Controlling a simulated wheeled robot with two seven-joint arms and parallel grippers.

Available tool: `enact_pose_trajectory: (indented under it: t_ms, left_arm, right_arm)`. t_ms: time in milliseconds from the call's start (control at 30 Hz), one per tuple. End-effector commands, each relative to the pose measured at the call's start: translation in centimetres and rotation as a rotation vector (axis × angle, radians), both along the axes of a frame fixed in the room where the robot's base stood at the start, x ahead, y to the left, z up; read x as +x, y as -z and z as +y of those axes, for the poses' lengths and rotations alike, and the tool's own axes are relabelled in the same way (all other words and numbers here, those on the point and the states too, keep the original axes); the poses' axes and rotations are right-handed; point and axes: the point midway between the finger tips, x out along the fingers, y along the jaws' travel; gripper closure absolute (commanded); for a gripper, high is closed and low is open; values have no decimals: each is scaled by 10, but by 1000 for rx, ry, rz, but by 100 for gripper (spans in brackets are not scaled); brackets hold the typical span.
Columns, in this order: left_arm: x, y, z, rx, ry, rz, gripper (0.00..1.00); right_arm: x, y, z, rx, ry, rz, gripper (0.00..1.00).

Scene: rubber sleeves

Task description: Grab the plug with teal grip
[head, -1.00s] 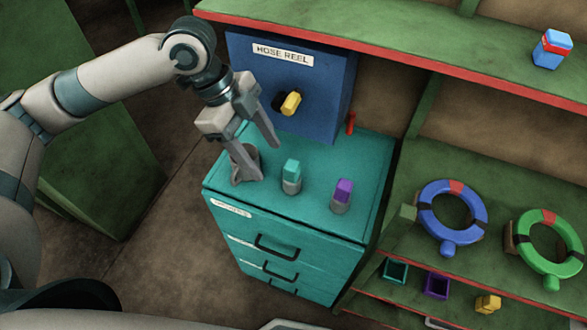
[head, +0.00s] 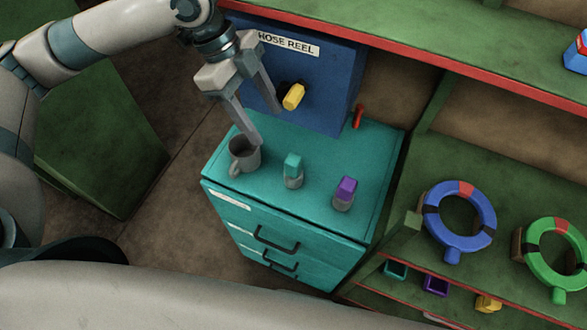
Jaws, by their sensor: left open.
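The plug with teal grip (head: 293,168) stands upright on the teal drawer cabinet (head: 322,145), its teal top above a grey lower part. A plug with purple grip (head: 345,193) stands to its right. My left gripper (head: 267,125) is open and empty, above the back left part of the cabinet top. Its fingers point down, up and left of the teal plug and apart from it. My right gripper does not show.
A grey mug (head: 243,157) stands left of the teal plug, close below my left gripper. Behind is a blue hose reel box (head: 335,83) with a yellow knob (head: 294,96). A small red item (head: 358,116) stands at the back right. Green shelves with blue (head: 487,223) and green rings are at right.

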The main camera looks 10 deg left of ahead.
Motion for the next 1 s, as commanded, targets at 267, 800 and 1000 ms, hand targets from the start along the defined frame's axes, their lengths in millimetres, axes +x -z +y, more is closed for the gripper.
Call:
enact_pose_trajectory:
  t_ms: [267, 800, 1000]
  left_arm:
    - [-4, 29, -13, 0, 1, 6, 43]
    - [-9, 102, -42, -1, 1, 2, 43]
    - [-8, 105, -43, -1, 1, 0, 43]
  right_arm:
    - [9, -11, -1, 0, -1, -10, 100]
    - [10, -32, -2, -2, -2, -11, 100]
    - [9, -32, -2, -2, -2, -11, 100]
